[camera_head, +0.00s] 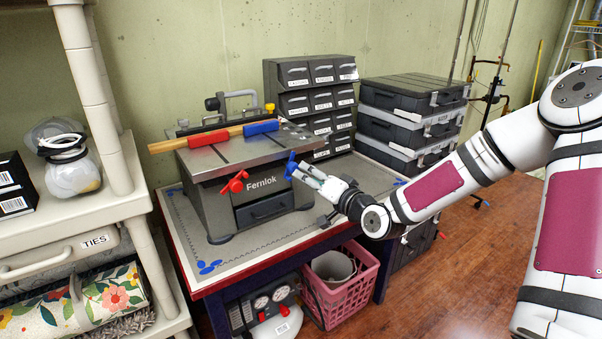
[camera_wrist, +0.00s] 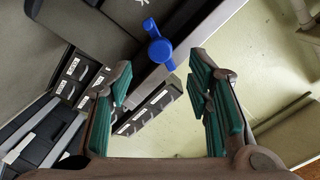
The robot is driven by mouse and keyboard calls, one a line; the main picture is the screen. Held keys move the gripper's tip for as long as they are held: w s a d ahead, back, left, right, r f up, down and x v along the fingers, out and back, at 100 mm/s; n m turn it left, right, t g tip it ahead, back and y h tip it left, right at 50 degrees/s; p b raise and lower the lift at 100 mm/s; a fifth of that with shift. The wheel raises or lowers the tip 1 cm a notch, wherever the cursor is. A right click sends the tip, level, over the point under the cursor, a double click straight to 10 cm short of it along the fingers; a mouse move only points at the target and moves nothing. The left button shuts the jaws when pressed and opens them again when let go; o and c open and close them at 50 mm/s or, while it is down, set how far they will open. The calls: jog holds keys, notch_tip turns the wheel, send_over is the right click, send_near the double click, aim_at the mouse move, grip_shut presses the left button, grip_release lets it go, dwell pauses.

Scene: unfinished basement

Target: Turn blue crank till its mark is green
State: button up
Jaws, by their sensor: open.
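The blue crank (camera_head: 290,164) sticks out at the right end of a grey machine (camera_head: 207,207) labelled Fernlok, which stands on a workbench. In the wrist view the blue crank (camera_wrist: 158,45) shows as a rounded hub with a short knob arm, ahead of the fingers. My gripper (camera_head: 306,172) is right beside the crank in the head view. In the wrist view my gripper (camera_wrist: 162,82) is open, its green-padded fingers apart with nothing between them. The crank lies just beyond the fingertips. I cannot make out the crank's mark or its colour.
A red crank (camera_head: 235,183) is on the machine's front. A wooden bar with red and blue grips (camera_head: 228,132) lies on top. Drawer units (camera_head: 318,98) and stacked cases (camera_head: 408,120) stand behind. Blue knobs (camera_head: 209,267) lie on the bench (camera_head: 187,246). A pink basket (camera_head: 348,300) is below.

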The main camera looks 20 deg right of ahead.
aim_at(294, 168)
jog(key=v, duration=0.5)
jog(key=shift+s, duration=0.1)
dwell(0.3)
jog(key=w+a+n+b, duration=0.1)
jog(key=w+n+b, duration=0.1)
jog(key=w, duration=0.2)
jog(key=w+a+n+b, duration=0.2)
jog(key=w+n+b, duration=0.1)
jog(key=w, duration=0.1)
jog(key=w+a+f+n+b, duration=0.1)
jog(key=w+n+b, duration=0.1)
jog(key=w, duration=0.3)
jog(key=shift+a+n+t+y+b, duration=0.2)
jog(key=shift+n+t+y+b, duration=0.15)
jog(key=shift+b, duration=0.2)
jog(key=shift+s, duration=0.1)
grip_shut()
